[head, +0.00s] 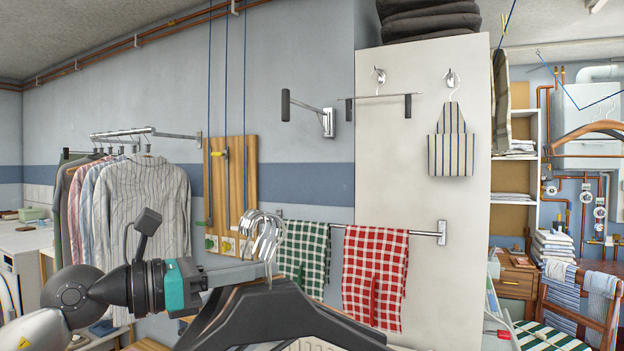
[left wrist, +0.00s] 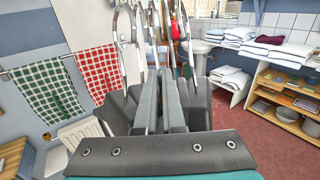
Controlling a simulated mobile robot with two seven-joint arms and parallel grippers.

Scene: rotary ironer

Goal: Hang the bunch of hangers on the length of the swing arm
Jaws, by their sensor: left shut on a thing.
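The bunch of hangers (head: 275,318) has dark shoulders, some brown wood, and several shiny steel hooks (head: 264,232) pointing up. My left gripper (head: 268,270) is shut on the bunch just below the hooks and holds it in the air at the lower middle of the head view. In the left wrist view the gripper's grey fingers (left wrist: 172,105) reach in among the hangers, with hooks (left wrist: 122,30) on both sides. The swing arm (head: 310,106), a short metal bar with a black tip, stands out from a wall bracket, above and apart from the hooks. My right gripper is out of view.
A rail (head: 150,132) with several shirts is at the left. A lower rail (head: 425,233) carries green and red checked cloths (head: 375,275). A white cabinet (head: 385,190) with a small striped apron stands right of the swing arm. The air between hooks and swing arm looks clear.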

